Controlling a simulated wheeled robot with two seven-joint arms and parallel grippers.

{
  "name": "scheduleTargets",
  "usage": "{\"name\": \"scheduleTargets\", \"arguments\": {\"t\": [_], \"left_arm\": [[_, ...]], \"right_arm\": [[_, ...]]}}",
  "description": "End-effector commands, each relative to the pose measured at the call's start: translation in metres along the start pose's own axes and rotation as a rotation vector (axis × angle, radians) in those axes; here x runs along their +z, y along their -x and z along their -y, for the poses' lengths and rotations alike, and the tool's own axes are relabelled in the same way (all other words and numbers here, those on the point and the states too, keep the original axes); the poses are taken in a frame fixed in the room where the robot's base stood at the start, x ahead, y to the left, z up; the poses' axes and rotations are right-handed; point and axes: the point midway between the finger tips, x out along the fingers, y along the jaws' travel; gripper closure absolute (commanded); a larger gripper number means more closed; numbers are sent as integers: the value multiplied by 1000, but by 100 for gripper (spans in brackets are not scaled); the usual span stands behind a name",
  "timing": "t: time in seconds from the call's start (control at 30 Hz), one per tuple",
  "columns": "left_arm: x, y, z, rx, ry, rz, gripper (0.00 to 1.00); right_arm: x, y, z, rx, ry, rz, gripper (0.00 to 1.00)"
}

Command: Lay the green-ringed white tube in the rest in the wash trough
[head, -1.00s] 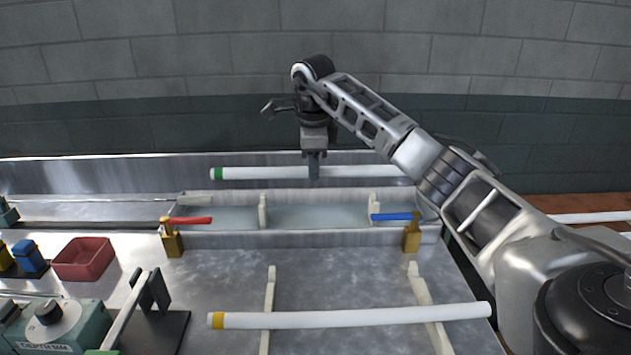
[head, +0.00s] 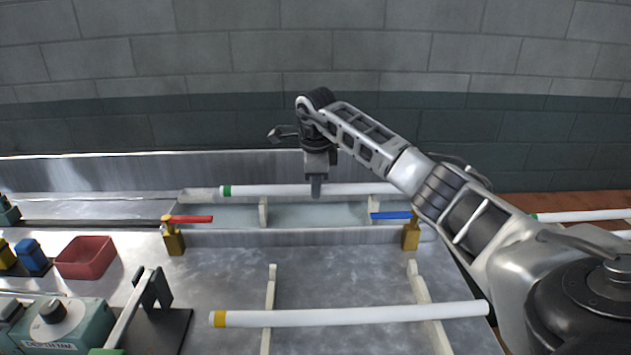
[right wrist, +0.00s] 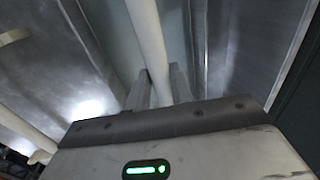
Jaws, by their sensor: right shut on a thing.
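The green-ringed white tube (head: 270,190) lies level over the wash trough (head: 330,237), its green ring at the left end. My right gripper (head: 316,190) is shut on it from above, near its middle. In the right wrist view the tube (right wrist: 147,40) runs between the two fingers (right wrist: 158,88). The rest in the trough shows as two pale supports, left (head: 263,213) and right (head: 373,206), just below the tube. I cannot tell whether the tube touches them. My left gripper is not in view.
Two brass taps, red-handled (head: 173,240) and blue-handled (head: 411,236), stand at the trough's near edge. A yellow-ringed white tube (head: 350,316) lies on two pale rails nearer me. A red bin (head: 86,258) and a green device (head: 60,325) stand at left.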

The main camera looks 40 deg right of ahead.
Motion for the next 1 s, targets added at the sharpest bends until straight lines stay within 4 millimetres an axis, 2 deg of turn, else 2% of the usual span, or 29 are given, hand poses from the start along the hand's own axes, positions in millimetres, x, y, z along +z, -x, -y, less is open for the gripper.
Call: {"name": "scheduleTargets", "arguments": {"t": [0.27,0.3,0.37,0.4,0.67,0.77,0.87,1.0], "left_arm": [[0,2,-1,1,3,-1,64],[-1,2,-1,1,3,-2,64],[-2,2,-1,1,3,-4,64],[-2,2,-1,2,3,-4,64],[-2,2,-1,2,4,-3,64],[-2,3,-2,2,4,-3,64],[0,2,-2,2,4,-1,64],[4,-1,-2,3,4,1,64]], "right_arm": [[0,-6,-1,1,-1,-1,100],[0,-6,-2,1,-1,-1,75],[0,-6,-1,1,-1,-1,58],[0,-6,-1,1,-1,-1,56],[0,-5,-1,1,-1,-1,56],[0,1,0,-1,-1,1,56],[0,15,2,-5,-1,1,56],[0,45,3,-7,-2,2,56]]}}
